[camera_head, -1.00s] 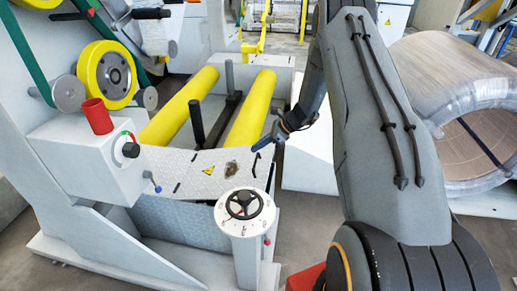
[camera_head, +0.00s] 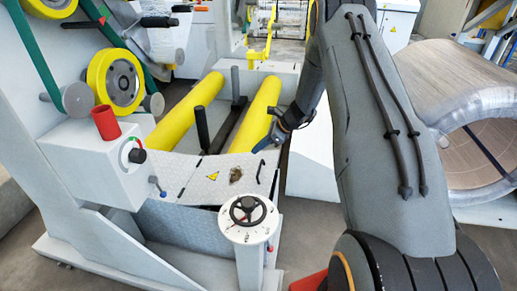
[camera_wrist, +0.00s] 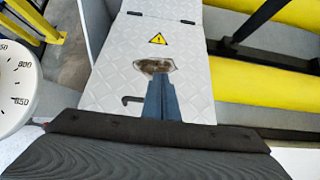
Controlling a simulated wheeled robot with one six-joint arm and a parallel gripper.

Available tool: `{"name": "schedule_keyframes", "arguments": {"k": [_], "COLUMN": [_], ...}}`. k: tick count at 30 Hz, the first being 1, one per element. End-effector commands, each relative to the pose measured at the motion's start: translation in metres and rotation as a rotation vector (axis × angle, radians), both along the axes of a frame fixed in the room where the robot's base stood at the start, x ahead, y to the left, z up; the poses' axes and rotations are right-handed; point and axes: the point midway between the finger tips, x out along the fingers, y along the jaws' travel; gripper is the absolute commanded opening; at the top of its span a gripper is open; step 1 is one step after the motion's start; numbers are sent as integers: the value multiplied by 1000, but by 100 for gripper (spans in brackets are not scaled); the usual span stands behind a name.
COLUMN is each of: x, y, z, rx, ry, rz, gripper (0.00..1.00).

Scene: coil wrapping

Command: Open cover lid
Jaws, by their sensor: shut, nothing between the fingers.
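The cover lid (camera_head: 215,187) is a pale diamond-plate panel with a yellow warning triangle and a brown worn patch. It lies closed on the machine in front of the yellow rollers. It fills the middle of the wrist view (camera_wrist: 115,72). A small dark handle (camera_wrist: 131,100) sits on it, left of my fingers. The handle also shows near the lid's right end in the head view (camera_head: 258,172). My gripper (camera_head: 264,146) is over the lid's right end. Its blue fingers (camera_wrist: 158,88) are shut and empty, beside the handle and apart from it in the picture. Their height above the lid is hard to tell.
A post with a black handwheel and dial (camera_head: 248,211) stands in front of the lid. Yellow rollers (camera_head: 255,112) and an upright black lever (camera_head: 202,130) are behind it. A control box (camera_head: 85,150) with a red cup is at left. A wrapped coil (camera_head: 455,100) is at right.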

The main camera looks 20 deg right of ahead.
Motion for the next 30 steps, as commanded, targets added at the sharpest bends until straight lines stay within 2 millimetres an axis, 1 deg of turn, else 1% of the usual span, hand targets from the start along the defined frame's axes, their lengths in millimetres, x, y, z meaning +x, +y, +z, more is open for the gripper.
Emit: {"name": "schedule_keyframes", "arguments": {"k": [23, 26, 30], "x": [0, -2, -8], "y": [-1, -5, -15], "z": [1, 5, 18], "rx": [0, 0, 0], "ry": [0, 0, -2], "rz": [-1, 0, 3], "gripper": [0, 0, 0]}}
